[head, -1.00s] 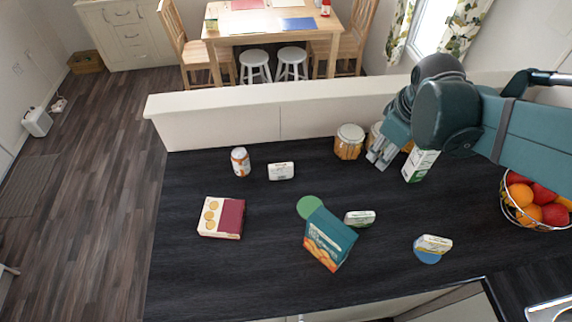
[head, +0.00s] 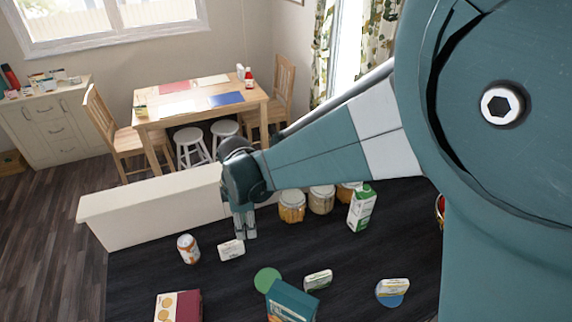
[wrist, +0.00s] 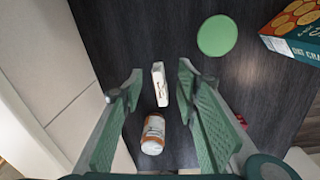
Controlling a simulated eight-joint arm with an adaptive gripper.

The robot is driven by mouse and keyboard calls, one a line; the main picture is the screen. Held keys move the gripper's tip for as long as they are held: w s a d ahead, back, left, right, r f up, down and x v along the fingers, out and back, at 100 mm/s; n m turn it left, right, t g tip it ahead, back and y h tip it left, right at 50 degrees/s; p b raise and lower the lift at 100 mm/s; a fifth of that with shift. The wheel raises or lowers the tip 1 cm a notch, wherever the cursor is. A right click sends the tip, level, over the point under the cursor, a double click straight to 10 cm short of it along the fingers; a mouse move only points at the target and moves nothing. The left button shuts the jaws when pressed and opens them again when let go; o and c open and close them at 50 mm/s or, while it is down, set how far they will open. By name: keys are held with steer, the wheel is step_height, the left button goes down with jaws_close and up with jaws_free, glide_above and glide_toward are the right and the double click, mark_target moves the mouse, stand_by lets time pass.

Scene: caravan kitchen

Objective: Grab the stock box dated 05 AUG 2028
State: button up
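Three small pale boxes that look like stock boxes are on the dark counter; I cannot read their dates. One (head: 231,249) lies at the left, beside a can. One (head: 318,280) stands right of the green disc, and one (head: 394,286) is on a blue disc. My gripper (head: 245,228) points down just above and behind the left box in the head view. In the wrist view my gripper (wrist: 161,78) is open, and that box (wrist: 159,84) shows between its fingers, not gripped.
A teal cracker box (head: 291,303), green disc (head: 268,280), red-cream box (head: 178,306), jars (head: 292,206) and carton (head: 361,208) are around. A low wall (head: 150,208) borders the counter.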

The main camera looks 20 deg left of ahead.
steer(key=n, duration=0.2)
glide_above(230, 243)
steer(key=f, duration=0.3)
steer(key=shift+s+f, duration=0.25)
steer(key=shift+f, duration=0.05)
steer(key=shift+f+p, duration=0.3)
steer(key=shift+f, duration=0.95)
steer(key=shift+f, duration=0.1)
steer(key=shift+w+f+p, duration=0.2)
steer(key=shift+f+p, duration=0.1)
steer(key=shift+f, duration=2.2)
steer(key=c, duration=1)
